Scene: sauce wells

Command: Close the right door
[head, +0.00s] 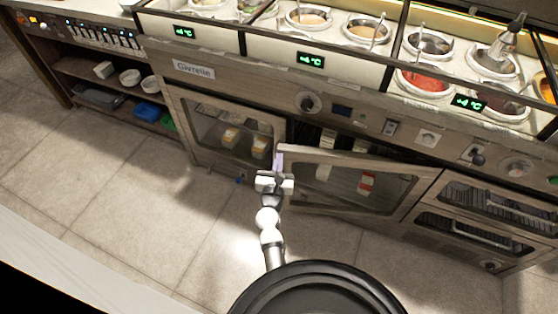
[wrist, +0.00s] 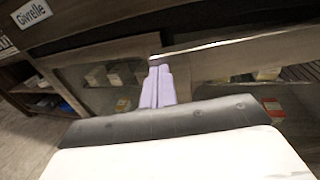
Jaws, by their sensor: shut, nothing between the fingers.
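The right door (head: 350,182) is a glass door in a metal frame under the sauce counter. It stands partly open, its free left edge swung out toward me. The left door (head: 228,132) beside it looks shut. My gripper (head: 279,160) is at the free left edge of the right door, with its fingers shut and nothing between them. In the wrist view the pale purple fingers (wrist: 158,88) are together beside the end of the door's top rail (wrist: 230,42). I cannot tell whether they touch the door.
Sauce wells (head: 425,80) sit on the counter above. Control knobs (head: 308,102) line the panel over the doors. Drawers (head: 490,205) stand right of the door. Open shelves (head: 110,80) with bowls and bins are at the left. The tiled floor (head: 130,190) in front is clear.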

